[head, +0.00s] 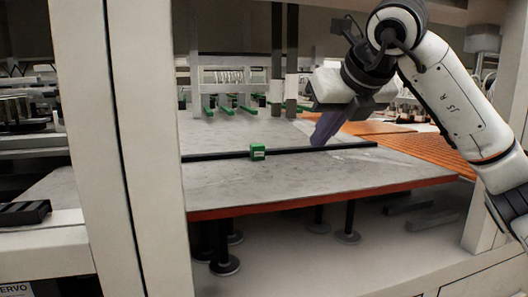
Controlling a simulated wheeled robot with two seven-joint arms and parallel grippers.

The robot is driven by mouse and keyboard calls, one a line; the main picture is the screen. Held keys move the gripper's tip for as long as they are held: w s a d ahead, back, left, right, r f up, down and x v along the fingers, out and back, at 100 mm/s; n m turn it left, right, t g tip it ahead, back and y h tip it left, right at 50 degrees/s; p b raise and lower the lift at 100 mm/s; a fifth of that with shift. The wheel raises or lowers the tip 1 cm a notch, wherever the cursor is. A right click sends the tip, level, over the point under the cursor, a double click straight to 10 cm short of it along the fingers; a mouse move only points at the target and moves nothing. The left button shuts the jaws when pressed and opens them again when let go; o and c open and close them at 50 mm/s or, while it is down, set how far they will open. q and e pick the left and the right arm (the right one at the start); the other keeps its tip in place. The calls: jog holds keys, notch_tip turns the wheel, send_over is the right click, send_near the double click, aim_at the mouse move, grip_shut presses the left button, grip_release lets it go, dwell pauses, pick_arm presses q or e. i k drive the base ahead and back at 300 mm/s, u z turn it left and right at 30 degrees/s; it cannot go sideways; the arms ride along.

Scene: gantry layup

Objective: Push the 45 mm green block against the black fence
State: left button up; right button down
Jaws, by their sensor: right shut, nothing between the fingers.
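The green block (257,152) is small, with a pale label on its front. It stands on the grey marble-like table top (300,176), on the near side of the black fence (215,155) and overlapping it in the picture. I cannot tell whether the two touch. The fence is a long, low, dark bar running across the table. My right gripper (320,138) points down to the right of the block, clear of it. Its dark purple-grey fingers are shut and empty, with tips near the fence in the picture. My left gripper is not in view.
A thick beige post (130,130) stands at the left, in front of the table. An orange slatted surface (430,146) lies to the right. Behind the fence is a rack with green feet (229,100). The table in front of the block is clear up to its orange-brown edge (320,201).

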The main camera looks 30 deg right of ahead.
aim_at(256, 151)
jog(key=k, duration=0.45)
jog(key=z, duration=1.15)
jog(key=i, duration=0.75)
jog(key=u, duration=1.7)
jog(key=i, duration=0.5)
